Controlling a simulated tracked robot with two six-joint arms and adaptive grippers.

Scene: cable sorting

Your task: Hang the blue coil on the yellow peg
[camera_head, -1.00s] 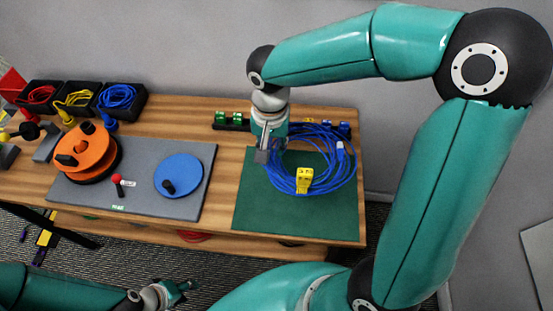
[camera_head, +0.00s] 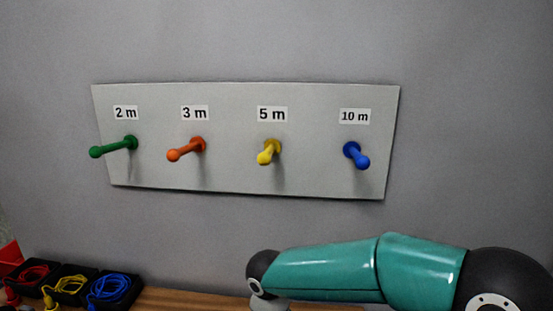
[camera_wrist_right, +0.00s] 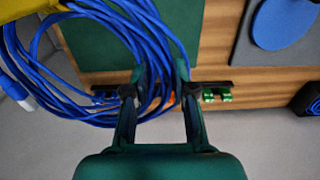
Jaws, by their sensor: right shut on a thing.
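The yellow peg (camera_head: 267,154) sticks out of a grey wall board under a "5 m" label, third from the left, with nothing on it. The blue coil (camera_wrist_right: 112,52) is a loose bundle of cable loops with a yellow tag (camera_wrist_right: 35,8), in the right wrist view. My right gripper (camera_wrist_right: 160,95) is shut on a part of the coil's strands, which run between its fingers. In the head view my right arm shows at the bottom right, below the board; the gripper and the coil are below the frame. My left gripper is not in view.
Beside the yellow peg are an orange peg (camera_head: 187,149) and a blue peg (camera_head: 356,155); a green peg (camera_head: 115,147) is at the far left. All are bare. Black bins with red, yellow and blue cables (camera_head: 109,288) stand at the bottom left. The wall before the board is clear.

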